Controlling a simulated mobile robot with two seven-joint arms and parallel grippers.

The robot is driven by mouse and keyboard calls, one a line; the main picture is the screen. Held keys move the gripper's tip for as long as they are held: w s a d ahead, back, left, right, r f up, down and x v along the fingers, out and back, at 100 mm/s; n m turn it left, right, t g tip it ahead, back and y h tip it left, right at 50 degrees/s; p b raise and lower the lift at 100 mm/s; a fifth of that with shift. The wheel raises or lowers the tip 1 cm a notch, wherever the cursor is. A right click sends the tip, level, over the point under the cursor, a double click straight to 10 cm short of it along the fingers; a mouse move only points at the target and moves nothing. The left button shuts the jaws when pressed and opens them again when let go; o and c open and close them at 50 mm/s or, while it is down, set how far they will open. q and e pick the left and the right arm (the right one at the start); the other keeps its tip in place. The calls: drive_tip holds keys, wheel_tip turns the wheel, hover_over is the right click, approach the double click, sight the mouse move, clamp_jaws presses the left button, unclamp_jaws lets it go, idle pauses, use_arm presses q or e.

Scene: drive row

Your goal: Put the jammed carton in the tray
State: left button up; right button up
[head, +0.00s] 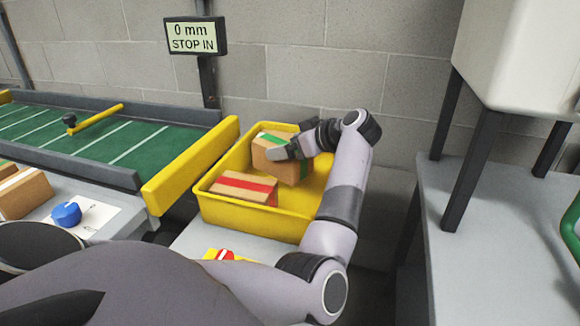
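The yellow tray (262,222) stands right of the belt. A brown carton with green tape (268,160) is inside its walls at the back; I cannot tell if it touches the floor. A carton with red tape (241,188) lies in the front left of the tray. No carton shows on the visible belt. My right gripper is not in view.
The green belt (82,135) has a yellow bar (95,119) across it and a yellow end guard (190,165). A sign (195,36) reads "0 mm STOP IN". Left are more cartons (22,192) and a blue knob (66,214). A grey table (500,230) stands right.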

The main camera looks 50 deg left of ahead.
use_arm(q)
drive_tip(key=shift+f+b, duration=0.5)
drive_tip(key=shift+f, duration=1.9)
drive_tip(key=shift+r, duration=0.1)
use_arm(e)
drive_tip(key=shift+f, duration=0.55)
